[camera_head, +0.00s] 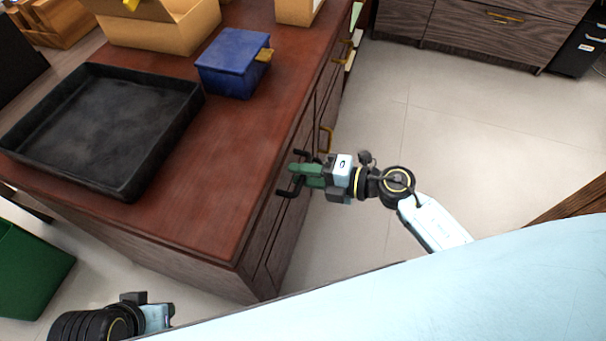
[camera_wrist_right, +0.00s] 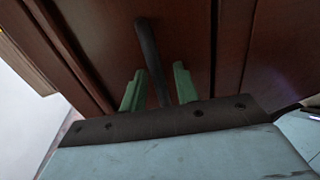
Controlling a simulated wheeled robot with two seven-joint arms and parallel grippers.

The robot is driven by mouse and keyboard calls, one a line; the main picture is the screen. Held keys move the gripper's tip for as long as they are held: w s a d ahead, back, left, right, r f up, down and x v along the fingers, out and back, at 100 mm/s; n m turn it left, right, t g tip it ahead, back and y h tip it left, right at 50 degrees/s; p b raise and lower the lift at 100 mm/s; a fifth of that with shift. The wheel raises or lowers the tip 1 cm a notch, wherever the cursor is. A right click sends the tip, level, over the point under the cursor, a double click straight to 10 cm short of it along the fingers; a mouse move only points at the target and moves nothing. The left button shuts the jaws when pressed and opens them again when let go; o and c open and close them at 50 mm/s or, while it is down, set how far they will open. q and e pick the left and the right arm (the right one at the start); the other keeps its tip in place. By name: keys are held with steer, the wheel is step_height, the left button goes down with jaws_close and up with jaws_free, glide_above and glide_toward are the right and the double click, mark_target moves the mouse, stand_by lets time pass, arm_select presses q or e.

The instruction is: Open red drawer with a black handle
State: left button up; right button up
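The red-brown drawer front (camera_wrist_right: 105,35) is on the side of the wooden desk and looks closed. Its black bar handle (camera_wrist_right: 151,60) stands out from it. In the head view the handle (camera_head: 290,188) shows at the desk's right side, partly covered by my gripper. My right gripper (camera_head: 297,168) has green fingers pointing at the drawer front. In the right wrist view its fingers (camera_wrist_right: 158,88) are apart, one on each side of the handle, with gaps visible. My left gripper (camera_head: 152,312) is only partly in view at the bottom left; its fingers are hidden.
The desk top (camera_head: 215,165) holds a black tray (camera_head: 115,185), a blue box (camera_head: 230,62) and cardboard boxes (camera_head: 165,35). Brass handles, one at the desk's side (camera_head: 326,140), lie farther along. A green bin (camera_head: 30,270) stands at left. The floor (camera_head: 450,130) right of the desk is clear.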

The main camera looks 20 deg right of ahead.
arm_select(q)
steer(key=shift+r, duration=0.1)
arm_select(e)
steer(key=shift+a, duration=0.1)
jaws_close()
stand_by(0.3)
